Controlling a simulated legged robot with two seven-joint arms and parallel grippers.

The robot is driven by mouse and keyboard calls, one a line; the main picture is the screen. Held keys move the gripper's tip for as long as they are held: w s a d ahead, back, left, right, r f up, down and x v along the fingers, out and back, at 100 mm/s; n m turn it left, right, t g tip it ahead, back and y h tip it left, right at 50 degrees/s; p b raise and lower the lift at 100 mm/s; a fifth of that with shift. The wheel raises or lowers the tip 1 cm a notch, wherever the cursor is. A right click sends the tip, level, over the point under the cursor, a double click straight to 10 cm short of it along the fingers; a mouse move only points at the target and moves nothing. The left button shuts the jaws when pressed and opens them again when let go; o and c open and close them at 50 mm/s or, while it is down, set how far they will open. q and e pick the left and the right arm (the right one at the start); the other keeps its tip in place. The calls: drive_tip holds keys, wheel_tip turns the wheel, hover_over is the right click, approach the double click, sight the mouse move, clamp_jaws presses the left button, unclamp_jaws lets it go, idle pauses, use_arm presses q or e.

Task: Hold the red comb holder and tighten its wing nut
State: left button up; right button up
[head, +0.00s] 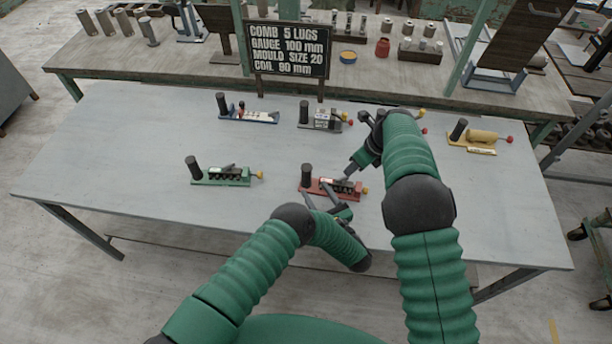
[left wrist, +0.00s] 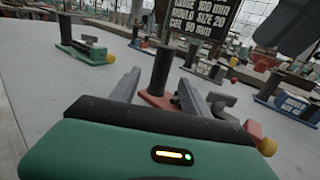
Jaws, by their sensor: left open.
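The red comb holder (head: 320,189) lies on the grey table near its front middle. It has a black post (head: 306,174) at its left end, a dark comb on top and a yellow knob (head: 365,190) at its right end. I cannot make out the wing nut. My left gripper (head: 318,195) is open at the holder's near side. In the left wrist view its fingers (left wrist: 160,78) stand apart, with the red base (left wrist: 157,98) and post (left wrist: 160,70) showing beyond and between them. My right gripper (head: 350,169) is just above and behind the holder; its jaw opening is unclear.
Other holders stand on the table (head: 110,150): green (head: 222,181) at left, blue (head: 250,117) and grey (head: 320,122) behind, yellow (head: 482,137) at right. A lettered sign (head: 290,49) stands behind. The table's left part is mostly clear.

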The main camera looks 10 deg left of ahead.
sight(309, 178)
use_arm(q)
drive_tip(key=x, duration=0.3)
drive_tip(key=d+x, duration=0.1)
drive_tip(key=x, duration=0.1)
drive_tip(key=shift+w+r, duration=0.15)
drive_tip(key=shift+w, duration=0.2)
drive_tip(key=w+a, duration=0.2)
drive_tip(key=a, duration=0.1)
drive_tip(key=shift+a, duration=0.15)
drive_tip(key=shift+a+f, duration=0.2)
drive_tip(key=shift+d+r, duration=0.15)
drive_tip(key=shift+d, duration=0.5)
drive_tip(key=c, duration=0.5)
drive_tip(key=shift+d, duration=0.1)
drive_tip(key=c, duration=0.5)
clamp_jaws()
drive_tip(key=shift+a, duration=0.5)
drive_tip(key=shift+d, duration=0.2)
use_arm(e)
drive_tip(key=shift+d, duration=0.25)
